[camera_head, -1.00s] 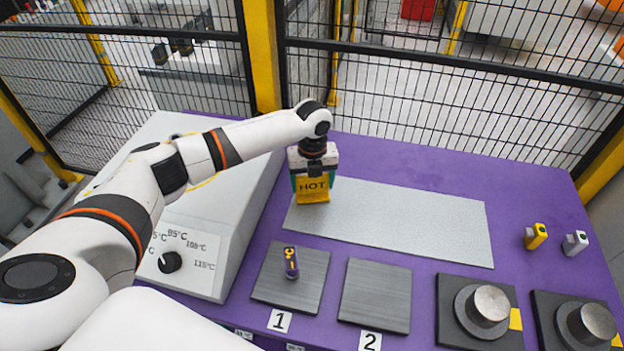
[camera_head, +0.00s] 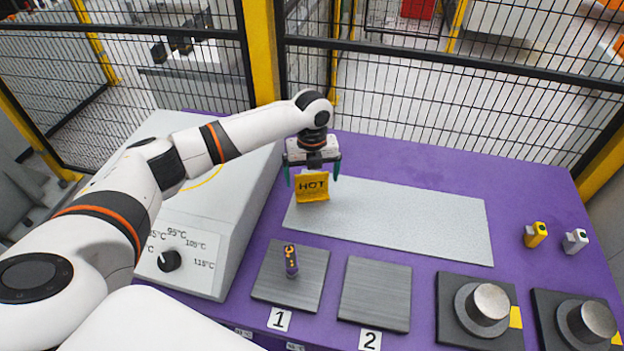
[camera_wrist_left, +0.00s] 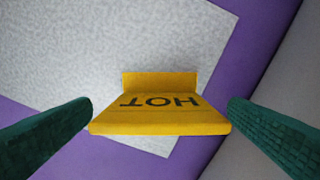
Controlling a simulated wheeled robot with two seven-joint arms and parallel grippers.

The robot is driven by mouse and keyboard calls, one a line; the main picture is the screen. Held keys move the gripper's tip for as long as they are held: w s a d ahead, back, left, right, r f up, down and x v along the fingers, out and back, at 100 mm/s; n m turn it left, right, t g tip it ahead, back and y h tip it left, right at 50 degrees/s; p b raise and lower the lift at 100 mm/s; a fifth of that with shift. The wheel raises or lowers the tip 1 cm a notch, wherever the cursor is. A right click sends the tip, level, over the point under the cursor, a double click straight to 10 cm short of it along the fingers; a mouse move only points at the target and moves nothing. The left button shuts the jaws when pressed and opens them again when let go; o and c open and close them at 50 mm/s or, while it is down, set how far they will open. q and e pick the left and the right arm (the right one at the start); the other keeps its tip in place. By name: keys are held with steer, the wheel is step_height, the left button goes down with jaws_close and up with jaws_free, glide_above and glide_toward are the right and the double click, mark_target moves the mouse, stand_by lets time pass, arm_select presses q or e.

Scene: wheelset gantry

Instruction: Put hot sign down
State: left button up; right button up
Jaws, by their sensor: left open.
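The yellow hot sign (camera_head: 312,188) stands on the left end of the light grey speckled plate, its lettered face tilted. My left gripper (camera_head: 313,178) is directly above and behind it, with its two green fingers spread wide to either side. My right gripper is not in view.
The grey plate (camera_head: 420,220) is otherwise bare. A white heater box with a dial (camera_head: 170,261) stands left. A small purple and yellow item (camera_head: 291,262) is on pad 1; pad 2 (camera_head: 375,295) is empty. Metal cylinders (camera_head: 488,304) and small yellow and white items (camera_head: 536,235) are right.

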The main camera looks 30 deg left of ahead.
mark_target(312, 174)
arm_select(q)
step_height(312, 174, up, 10)
steer(key=shift+b, duration=0.45)
